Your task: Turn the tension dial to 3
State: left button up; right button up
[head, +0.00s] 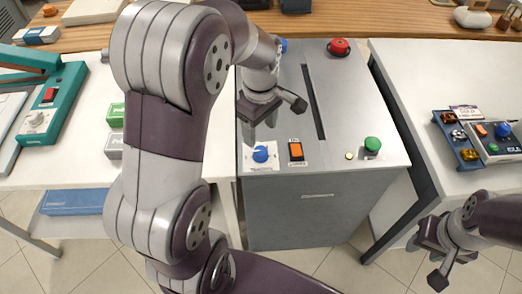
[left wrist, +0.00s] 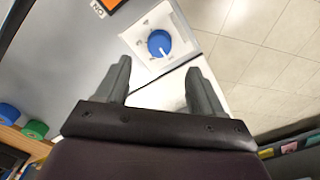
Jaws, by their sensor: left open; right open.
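A blue dial (head: 261,154) sits on a white plate on the front left of the grey cabinet top. In the left wrist view the same blue dial (left wrist: 159,43) has a white mark near its lower edge, with small marks around it that I cannot read. No label in view lets me confirm that it is the tension dial. My left gripper (head: 272,121) is open and empty above the cabinet, just behind the dial. In the left wrist view the dial shows beyond and between its fingertips (left wrist: 158,68), apart from them. My right gripper (head: 425,262) is open and empty, low at the right.
An orange switch (head: 296,151) is right of the dial, and a green button (head: 372,145) is further right. A red button (head: 339,46) is at the back.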

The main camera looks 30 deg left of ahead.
aim_at(260, 151)
pick_arm(q)
notch_tip(260, 151, down, 8)
jog(key=shift+b, duration=0.5)
jog(key=c, duration=1.1)
